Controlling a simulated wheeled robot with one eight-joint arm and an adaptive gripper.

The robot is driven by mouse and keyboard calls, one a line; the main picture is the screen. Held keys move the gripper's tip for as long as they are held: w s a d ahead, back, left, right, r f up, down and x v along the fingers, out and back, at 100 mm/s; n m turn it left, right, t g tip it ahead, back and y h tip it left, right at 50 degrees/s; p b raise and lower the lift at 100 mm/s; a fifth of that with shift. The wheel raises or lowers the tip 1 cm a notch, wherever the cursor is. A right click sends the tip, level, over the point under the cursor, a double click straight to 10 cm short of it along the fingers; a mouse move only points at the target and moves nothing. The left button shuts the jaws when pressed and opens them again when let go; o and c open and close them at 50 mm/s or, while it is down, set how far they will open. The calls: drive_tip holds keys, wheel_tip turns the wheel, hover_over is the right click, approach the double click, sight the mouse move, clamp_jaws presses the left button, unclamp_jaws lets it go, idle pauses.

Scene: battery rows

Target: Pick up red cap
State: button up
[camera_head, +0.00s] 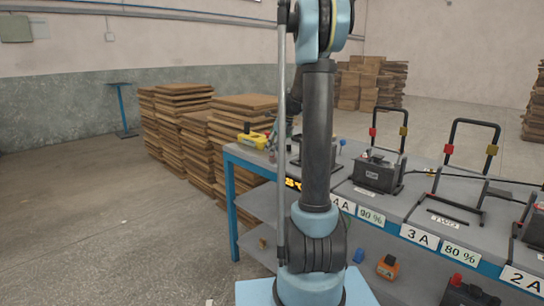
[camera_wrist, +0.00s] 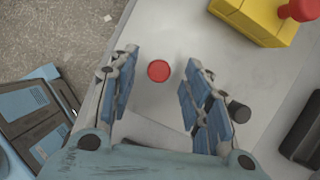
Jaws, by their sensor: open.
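A round red cap (camera_wrist: 158,71) lies on a light grey surface in the wrist view. It shows between the two fingers of my gripper (camera_wrist: 160,60), a little ahead of the palm. The blue-padded fingers are spread wide on its left and right with nothing held. Clear gaps show between the cap and both fingers. How high the fingers are above the surface I cannot tell. In the head view my arm hides most of my gripper, and I cannot make out this cap there.
A yellow box (camera_wrist: 257,18) with a red knob lies beyond the right finger. A black cylinder (camera_wrist: 238,111) shows close behind that finger. In the head view, battery stations with upright handles fill the blue-framed bench (camera_head: 372,215). Wooden stacks (camera_head: 180,115) stand behind it.

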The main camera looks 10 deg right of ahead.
drive_tip(key=shift+w+a+f, duration=0.15)
drive_tip(key=shift+f, duration=0.4)
drive_tip(key=c, duration=0.8)
